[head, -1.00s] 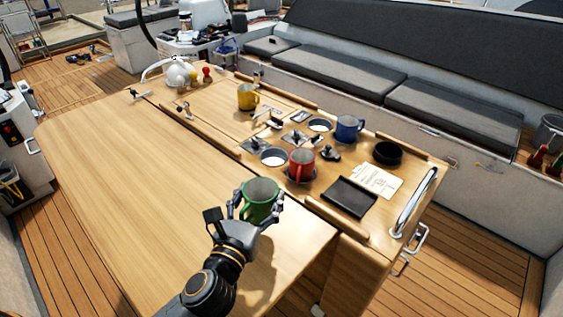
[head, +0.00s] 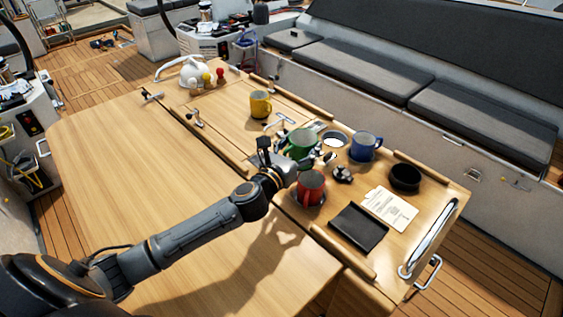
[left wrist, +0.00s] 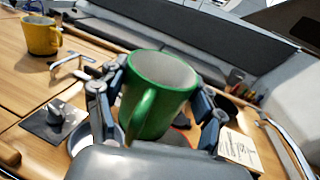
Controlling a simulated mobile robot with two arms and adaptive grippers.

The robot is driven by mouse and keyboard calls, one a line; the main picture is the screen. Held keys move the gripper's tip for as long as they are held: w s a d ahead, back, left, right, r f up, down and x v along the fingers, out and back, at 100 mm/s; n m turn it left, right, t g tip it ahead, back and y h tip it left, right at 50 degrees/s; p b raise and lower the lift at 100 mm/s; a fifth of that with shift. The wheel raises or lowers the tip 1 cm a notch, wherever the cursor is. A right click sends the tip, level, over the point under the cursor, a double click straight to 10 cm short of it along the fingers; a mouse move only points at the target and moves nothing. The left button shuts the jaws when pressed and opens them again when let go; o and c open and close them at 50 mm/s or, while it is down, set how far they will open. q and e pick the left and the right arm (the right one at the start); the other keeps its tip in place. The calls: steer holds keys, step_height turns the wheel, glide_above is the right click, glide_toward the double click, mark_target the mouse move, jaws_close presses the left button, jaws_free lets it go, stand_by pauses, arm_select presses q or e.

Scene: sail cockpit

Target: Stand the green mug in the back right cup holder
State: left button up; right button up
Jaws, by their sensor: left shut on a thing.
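The green mug (head: 300,144) is held upright by my left gripper (head: 285,166), above the row of cup holders on the table. The left wrist view shows the green mug (left wrist: 155,95) between the two fingers, its handle toward the camera. An empty round cup holder (head: 334,141) lies just right of the green mug in the head view. The blue mug (head: 365,147) stands right of that holder. The red mug (head: 311,188) stands in a front cup holder, close to my gripper. Another holder (left wrist: 80,139) shows partly in the left wrist view, behind my gripper. My right gripper is not in view.
The yellow mug (head: 260,104) stands farther back. A black round bowl (head: 405,177), a paper sheet (head: 390,209) and a black tray (head: 358,229) lie to the right. Metal fittings (head: 342,173) stand among the mugs. The table's left part (head: 130,150) is mostly clear.

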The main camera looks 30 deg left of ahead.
arm_select(q)
steer(key=a+f, duration=0.2)
steer(key=a+f+b, duration=0.1)
steer(key=shift+w+a+f, duration=0.2)
steer(key=shift+w+f, duration=0.1)
steer(key=shift+f, duration=0.05)
steer(key=a+f, duration=0.1)
steer(key=f, duration=0.1)
steer(key=f+b, duration=0.1)
steer(key=f, duration=0.1)
steer(key=a+f, duration=0.1)
steer(key=f, duration=0.1)
steer(key=shift+w+a+b, duration=0.15)
steer(key=shift+a+b, duration=0.2)
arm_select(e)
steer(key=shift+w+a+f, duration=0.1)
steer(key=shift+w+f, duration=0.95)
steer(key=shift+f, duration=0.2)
arm_select(q)
steer(key=shift+f, duration=0.35)
steer(key=o, duration=1.2)
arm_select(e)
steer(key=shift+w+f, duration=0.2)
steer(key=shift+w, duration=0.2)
